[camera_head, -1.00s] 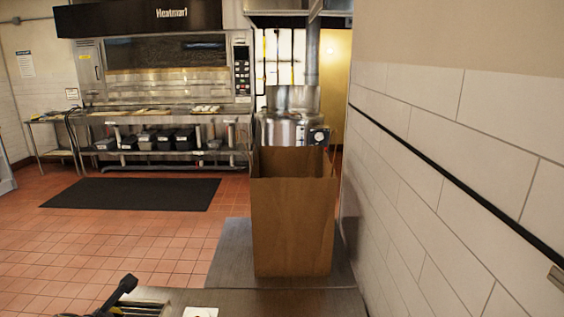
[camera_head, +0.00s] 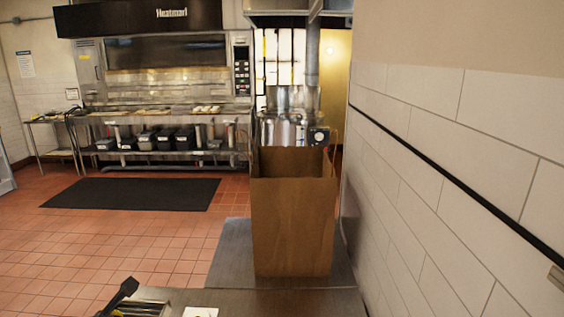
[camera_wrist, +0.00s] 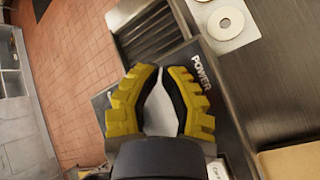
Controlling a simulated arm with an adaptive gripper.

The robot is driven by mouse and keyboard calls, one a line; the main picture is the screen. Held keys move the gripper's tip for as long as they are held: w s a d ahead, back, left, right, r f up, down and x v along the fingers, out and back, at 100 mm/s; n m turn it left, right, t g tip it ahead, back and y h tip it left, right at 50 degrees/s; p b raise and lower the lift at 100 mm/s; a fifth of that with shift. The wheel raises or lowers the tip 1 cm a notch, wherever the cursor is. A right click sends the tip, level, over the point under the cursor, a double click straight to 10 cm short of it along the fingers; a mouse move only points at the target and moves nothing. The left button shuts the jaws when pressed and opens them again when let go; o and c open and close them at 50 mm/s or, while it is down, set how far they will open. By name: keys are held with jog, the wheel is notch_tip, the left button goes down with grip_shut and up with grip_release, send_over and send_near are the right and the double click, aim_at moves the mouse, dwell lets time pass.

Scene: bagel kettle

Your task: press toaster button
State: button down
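The toaster shows in the wrist view as a dark panel (camera_wrist: 203,75) with "POWER" in white letters, beside a metal slotted top (camera_wrist: 155,38). Its slotted top also shows at the bottom edge of the head view (camera_head: 148,308). My gripper (camera_wrist: 161,72) has yellow, ridged fingers with black inner sides. They arch inward and their tips come together over the toaster, with nothing seen held. I cannot tell whether they touch the toaster.
A white sheet with ring-shaped pieces (camera_wrist: 222,20) lies on the metal counter (camera_wrist: 270,75) beside the toaster. A tall brown paper bag (camera_head: 292,225) stands on the counter near the tiled wall (camera_head: 450,180). A metal kettle (camera_head: 290,128) is behind the bag.

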dwell(0.4)
jog(key=shift+r, duration=0.4)
jog(key=shift+r, duration=3)
